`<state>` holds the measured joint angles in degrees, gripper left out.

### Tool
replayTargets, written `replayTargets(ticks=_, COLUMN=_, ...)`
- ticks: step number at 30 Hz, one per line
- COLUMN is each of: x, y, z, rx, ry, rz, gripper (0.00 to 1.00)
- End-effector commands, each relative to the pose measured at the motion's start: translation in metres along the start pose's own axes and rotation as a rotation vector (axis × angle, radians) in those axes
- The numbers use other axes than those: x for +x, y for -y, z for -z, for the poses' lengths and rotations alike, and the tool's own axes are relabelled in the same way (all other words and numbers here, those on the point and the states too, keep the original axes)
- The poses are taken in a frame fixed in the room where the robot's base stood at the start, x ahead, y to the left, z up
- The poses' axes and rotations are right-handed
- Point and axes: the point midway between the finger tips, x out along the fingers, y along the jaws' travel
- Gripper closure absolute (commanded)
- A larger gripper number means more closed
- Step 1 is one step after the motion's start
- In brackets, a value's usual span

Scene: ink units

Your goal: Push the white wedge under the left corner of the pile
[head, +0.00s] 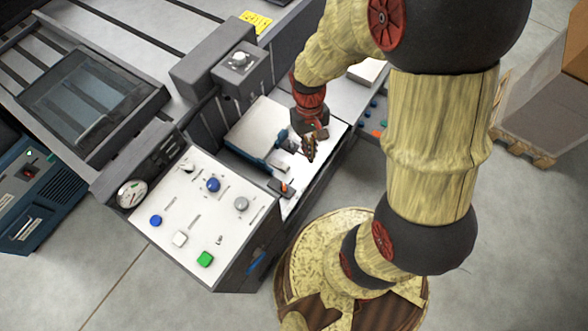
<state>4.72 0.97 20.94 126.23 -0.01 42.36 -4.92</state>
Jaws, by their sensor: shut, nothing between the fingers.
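A pile with a white top (262,122) lies on the machine's feed bed, between the grey housing and the control console. My gripper (309,154) points down over the bed at the pile's near right side; its fingers look closed, with nothing seen between them. I cannot make out the white wedge for certain; it may blend with the pale surfaces or be hidden by my gripper. Whether the fingers touch the pile is too small to tell.
A small dark block with an orange knob (284,187) sits on the bed's near edge. A blue bar (262,163) runs along the pile's near side. The white control console (200,225) stands at the near left. A cardboard box (545,95) on a pallet is at right.

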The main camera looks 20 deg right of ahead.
Motion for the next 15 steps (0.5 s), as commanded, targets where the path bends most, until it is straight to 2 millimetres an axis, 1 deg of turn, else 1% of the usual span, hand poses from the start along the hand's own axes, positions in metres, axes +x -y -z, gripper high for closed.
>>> replayTargets(ticks=1, x=0.018, y=-0.002, z=0.004, rx=-0.010, ry=0.030, rz=0.004, gripper=1.00)
replayTargets(ticks=5, x=0.065, y=-0.006, z=0.016, rx=-0.049, ry=0.076, rz=0.012, gripper=1.00)
replayTargets(ticks=6, x=0.080, y=-0.007, z=0.019, rx=-0.063, ry=0.088, rz=0.015, gripper=1.00)
replayTargets(ticks=8, x=0.103, y=-0.009, z=0.024, rx=-0.087, ry=0.103, rz=0.020, gripper=1.00)
replayTargets(ticks=9, x=0.120, y=-0.010, z=0.027, rx=-0.104, ry=0.110, rz=0.022, gripper=1.00)
replayTargets(ticks=14, x=0.184, y=-0.014, z=0.035, rx=-0.183, ry=0.125, rz=0.033, gripper=1.00)
replayTargets(ticks=15, x=0.200, y=-0.015, z=0.037, rx=-0.204, ry=0.123, rz=0.034, gripper=1.00)
